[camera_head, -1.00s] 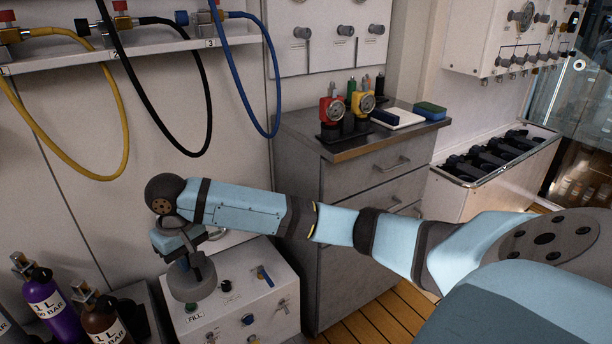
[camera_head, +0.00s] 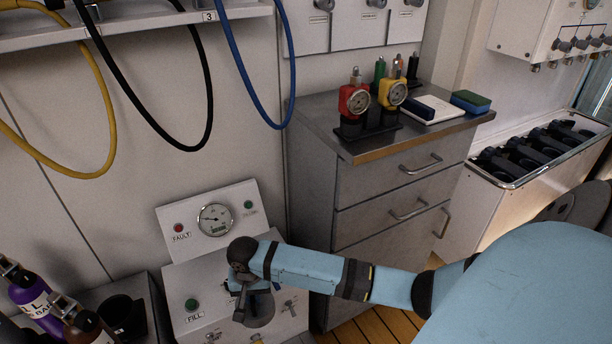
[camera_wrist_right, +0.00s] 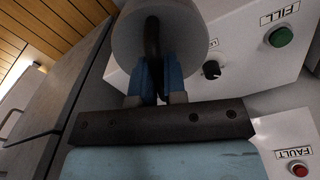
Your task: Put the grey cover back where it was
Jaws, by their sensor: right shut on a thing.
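The grey cover (camera_head: 262,311) is a round grey disc with a dark handle. My right gripper (camera_head: 252,289) is shut on it above the front part of the white fill panel (camera_head: 206,270), near the FILL button. In the right wrist view the two blue fingers (camera_wrist_right: 157,80) grip the dark handle, and the cover's grey disc (camera_wrist_right: 190,38) hides part of the panel behind it. A round gauge (camera_head: 215,219) on the raised back of the panel is bare, between the FAULT and green lamps. My left gripper is not in view.
A grey drawer cabinet (camera_head: 362,200) stands close to the panel's right, with red and yellow gauges (camera_head: 372,103) on top. Hoses (camera_head: 240,70) hang above. Bottles (camera_head: 35,295) and a black cup (camera_head: 124,314) stand left of the panel.

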